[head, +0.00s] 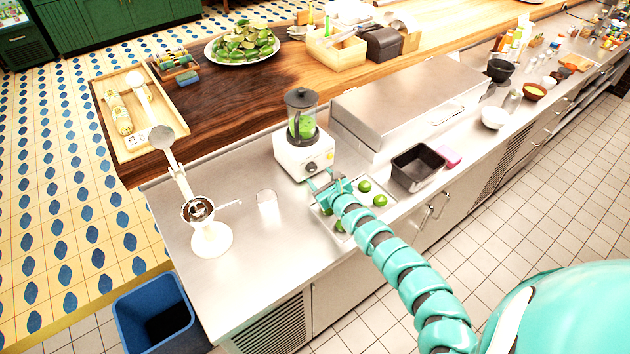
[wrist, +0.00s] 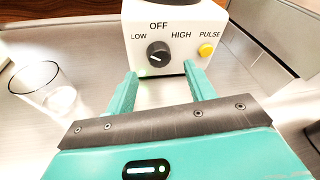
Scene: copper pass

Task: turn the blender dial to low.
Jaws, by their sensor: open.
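The white blender (head: 302,155) stands on the steel counter, its clear jar holding green contents. In the wrist view its front panel (wrist: 140,25) shows a round black dial (wrist: 158,54), with LOW to its upper left, OFF above and HIGH to its upper right. I cannot tell for certain where the dial's mark points. A yellow PULSE button (wrist: 206,50) is right of the dial. My teal gripper (wrist: 161,82) is open and empty in front of the panel. Its two fingers point toward the dial, one on each side and lower in the picture. It also shows in the head view (head: 321,183), just before the blender.
An empty clear glass (wrist: 42,90) stands left of my gripper, also in the head view (head: 267,203). A tray of limes (head: 341,225) lies beside and under my wrist. A white citrus press (head: 210,238) is farther left. A steel box (head: 410,98) stands right of the blender.

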